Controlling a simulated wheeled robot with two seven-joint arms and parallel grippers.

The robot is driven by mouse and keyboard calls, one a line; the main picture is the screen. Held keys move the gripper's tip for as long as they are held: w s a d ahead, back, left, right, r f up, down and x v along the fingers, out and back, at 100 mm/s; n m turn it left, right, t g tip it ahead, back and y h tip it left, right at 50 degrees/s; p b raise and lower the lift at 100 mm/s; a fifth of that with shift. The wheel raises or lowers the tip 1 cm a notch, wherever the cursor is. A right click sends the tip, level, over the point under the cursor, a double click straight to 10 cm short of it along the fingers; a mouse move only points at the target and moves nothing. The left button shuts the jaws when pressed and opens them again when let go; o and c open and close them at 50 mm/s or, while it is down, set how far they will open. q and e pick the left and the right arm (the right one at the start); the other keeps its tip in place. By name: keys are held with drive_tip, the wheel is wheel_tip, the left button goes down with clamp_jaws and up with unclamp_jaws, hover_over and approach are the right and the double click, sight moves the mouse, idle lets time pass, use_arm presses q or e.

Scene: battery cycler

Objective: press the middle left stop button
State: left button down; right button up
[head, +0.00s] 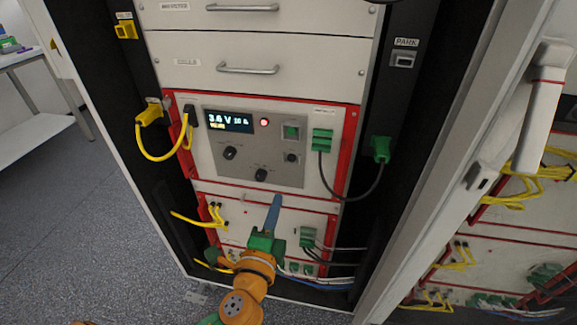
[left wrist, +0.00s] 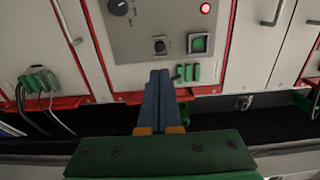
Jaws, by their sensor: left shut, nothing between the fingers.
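The middle unit's grey control panel (head: 275,181) carries a lit red round button (head: 264,122), a green square button (head: 291,132) and several black knobs. No stop label is legible. The wrist view is turned sideways and shows the red button (left wrist: 205,8) at its top edge, with the green button (left wrist: 197,43) below it. My left gripper (head: 277,198) is shut and empty, its blue fingers pointing up. Contact is not visible.
A green connector (head: 322,140) with a black cable sits right of the panel. A yellow cable (head: 160,158) loops at the left. A lower unit (head: 290,215) has more plugs and cables. An open cabinet door (head: 450,150) stands at the right.

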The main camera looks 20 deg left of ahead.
sight(291, 159)
use_arm(q)
drive_tip(key=x, duration=1.3)
drive_tip(key=shift+w+a+p, duration=0.1)
drive_tip(key=shift+w+p, duration=0.05)
drive_tip(key=shift+p, duration=0.25)
